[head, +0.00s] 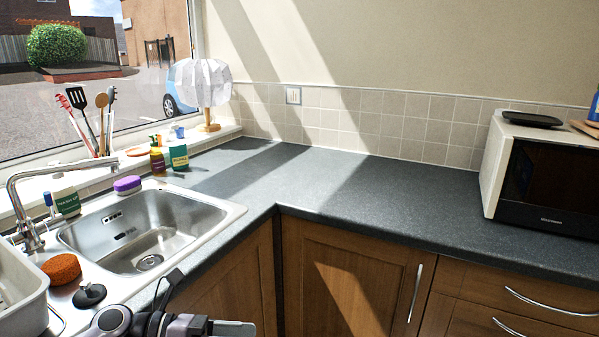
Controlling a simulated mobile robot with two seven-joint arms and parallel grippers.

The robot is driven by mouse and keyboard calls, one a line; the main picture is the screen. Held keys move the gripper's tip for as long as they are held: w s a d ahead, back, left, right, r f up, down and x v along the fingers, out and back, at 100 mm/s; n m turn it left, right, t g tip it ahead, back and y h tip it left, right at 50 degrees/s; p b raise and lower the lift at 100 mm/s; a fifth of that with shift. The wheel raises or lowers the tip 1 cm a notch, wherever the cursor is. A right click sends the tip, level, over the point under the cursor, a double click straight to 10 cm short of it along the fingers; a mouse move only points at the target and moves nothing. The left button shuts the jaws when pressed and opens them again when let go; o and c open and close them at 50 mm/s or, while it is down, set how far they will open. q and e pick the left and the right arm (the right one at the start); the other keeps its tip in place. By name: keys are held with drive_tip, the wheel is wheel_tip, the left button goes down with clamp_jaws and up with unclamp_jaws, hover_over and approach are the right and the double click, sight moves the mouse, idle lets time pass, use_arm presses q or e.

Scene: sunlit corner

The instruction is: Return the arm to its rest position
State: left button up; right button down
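My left arm shows at the bottom edge, left of centre, in front of the sink cabinet. Its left gripper (232,328) points to the right, low against the wooden cabinet door, and is partly cut off by the frame's lower edge. I cannot tell whether its fingers are open or shut. I see nothing held in it. My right arm and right gripper are not in view.
A steel sink (150,232) with a tap (22,205) is at left. An orange sponge (62,268), a black plug (89,294) and a pale basin (20,290) are near the arm. The grey counter (360,190) is clear up to the microwave (545,180).

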use_arm(q)
drive_tip(key=s+a+f+n+t+y, duration=0.2)
drive_tip(key=a+f+n+t+y, duration=0.3)
drive_tip(key=n, duration=0.8)
drive_tip(key=s+a+f+n+t+y, duration=0.15)
drive_tip(key=a+f+n+t, duration=0.55)
drive_tip(key=n, duration=0.7)
drive_tip(key=s+a+f+n+g+y, duration=0.4)
drive_tip(key=s+a+f+n+y, duration=0.4)
drive_tip(key=s+f+n, duration=0.4)
drive_tip(key=s+d+r+n, duration=0.1)
drive_tip(key=d+n, duration=0.2)
drive_tip(key=d, duration=0.6)
drive_tip(key=shift+n+h, duration=0.4)
drive_tip(key=shift+h, duration=0.05)
drive_tip(key=shift+d, duration=0.1)
